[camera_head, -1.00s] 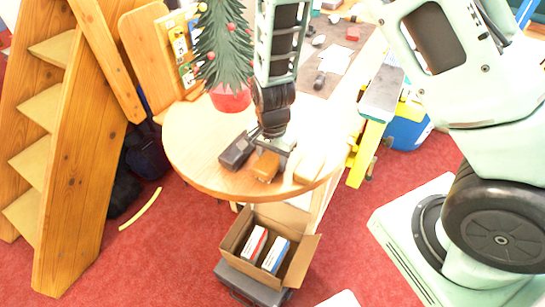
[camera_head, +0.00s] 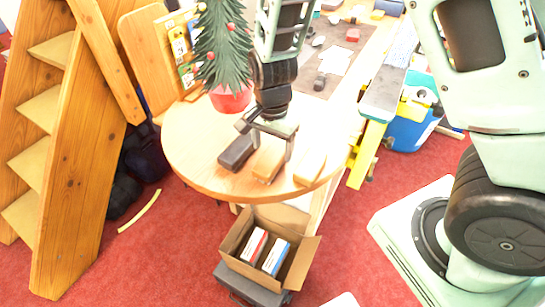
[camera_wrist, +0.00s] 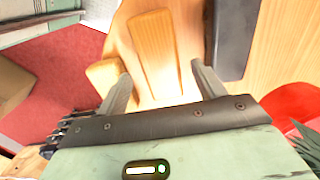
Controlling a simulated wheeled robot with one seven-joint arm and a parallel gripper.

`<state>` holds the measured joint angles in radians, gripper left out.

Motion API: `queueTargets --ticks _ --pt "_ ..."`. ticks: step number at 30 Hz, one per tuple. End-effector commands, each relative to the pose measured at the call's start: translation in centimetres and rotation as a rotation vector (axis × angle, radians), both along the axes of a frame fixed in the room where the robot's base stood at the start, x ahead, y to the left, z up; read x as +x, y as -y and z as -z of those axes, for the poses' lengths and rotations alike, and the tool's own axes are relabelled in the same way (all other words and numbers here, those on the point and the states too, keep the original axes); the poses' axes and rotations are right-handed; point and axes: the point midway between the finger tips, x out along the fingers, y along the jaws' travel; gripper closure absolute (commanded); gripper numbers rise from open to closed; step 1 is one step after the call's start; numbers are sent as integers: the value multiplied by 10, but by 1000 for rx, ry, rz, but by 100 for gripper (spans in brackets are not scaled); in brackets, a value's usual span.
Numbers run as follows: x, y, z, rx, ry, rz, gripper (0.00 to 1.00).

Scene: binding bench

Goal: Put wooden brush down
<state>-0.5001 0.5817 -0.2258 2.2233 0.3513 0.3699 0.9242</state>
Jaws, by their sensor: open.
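The wooden brush (camera_head: 268,164) appears to be the orange-brown wooden piece lying on the round wooden table (camera_head: 195,150), between a dark block (camera_head: 237,152) and a paler wooden piece (camera_head: 309,167). My gripper (camera_head: 266,141) is open just above it, fingers pointing down. In the wrist view the brush (camera_wrist: 154,48) lies between and beyond the open fingertips (camera_wrist: 161,75), with no finger visibly touching it. The paler piece (camera_wrist: 104,73) is by one finger, and the dark block (camera_wrist: 232,38) is beyond the other. Bristles cannot be seen.
A small decorated tree in a red pot (camera_head: 231,97) stands behind my gripper. An open cardboard box (camera_head: 238,233) with two small boxes is below the table's front edge. A workbench with loose items (camera_head: 330,60) extends behind right. The table's left side is clear.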

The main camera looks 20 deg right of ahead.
Motion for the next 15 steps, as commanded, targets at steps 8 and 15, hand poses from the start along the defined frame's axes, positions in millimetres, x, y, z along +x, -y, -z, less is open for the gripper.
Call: queueTargets --ticks 8,15 --pt "1 -1 -52 2 5 -3 31" --pt "-10 -9 -74 19 -4 -74 31"
